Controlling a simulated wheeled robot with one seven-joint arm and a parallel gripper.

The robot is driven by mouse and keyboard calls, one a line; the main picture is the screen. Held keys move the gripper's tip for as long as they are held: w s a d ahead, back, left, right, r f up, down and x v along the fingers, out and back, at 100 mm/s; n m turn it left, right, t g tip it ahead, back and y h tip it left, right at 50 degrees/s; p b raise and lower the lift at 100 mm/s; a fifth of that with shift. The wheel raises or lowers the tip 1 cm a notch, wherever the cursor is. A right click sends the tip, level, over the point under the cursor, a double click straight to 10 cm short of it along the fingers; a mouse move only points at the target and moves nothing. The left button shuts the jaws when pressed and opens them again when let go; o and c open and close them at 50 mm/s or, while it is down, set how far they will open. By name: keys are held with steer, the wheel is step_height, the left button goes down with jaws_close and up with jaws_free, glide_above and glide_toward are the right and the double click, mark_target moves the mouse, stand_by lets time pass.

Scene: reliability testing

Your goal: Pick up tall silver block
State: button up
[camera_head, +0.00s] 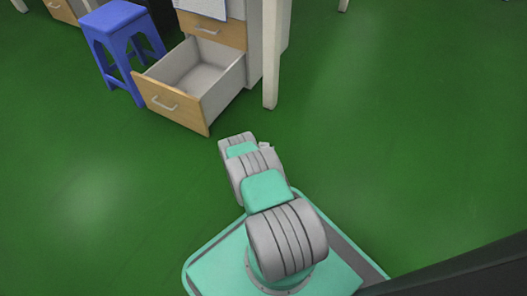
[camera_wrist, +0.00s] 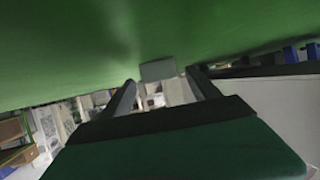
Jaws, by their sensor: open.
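I cannot make out a tall silver block for sure in either view. In the wrist view a small grey rectangular shape (camera_wrist: 157,70) shows between the fingertips against the green floor; I cannot tell what it is or how far off. My gripper (camera_wrist: 161,77) is open, its two dark fingers apart, with nothing visibly held. In the head view my gripper is mostly hidden behind my arm links, which reach forward over the floor toward the open drawer.
A wooden-fronted drawer (camera_head: 178,104) stands pulled out and looks empty inside. A blue stool (camera_head: 113,39) is left of it, and a pale table leg (camera_head: 270,55) right of it. The green floor (camera_head: 400,120) is clear to the right.

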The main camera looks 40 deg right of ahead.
steer(key=shift+w+d+f, duration=0.25)
steer(key=shift+w+d, duration=0.2)
steer(key=shift+r, duration=0.1)
steer(key=shift+c, duration=0.3)
jaws_close()
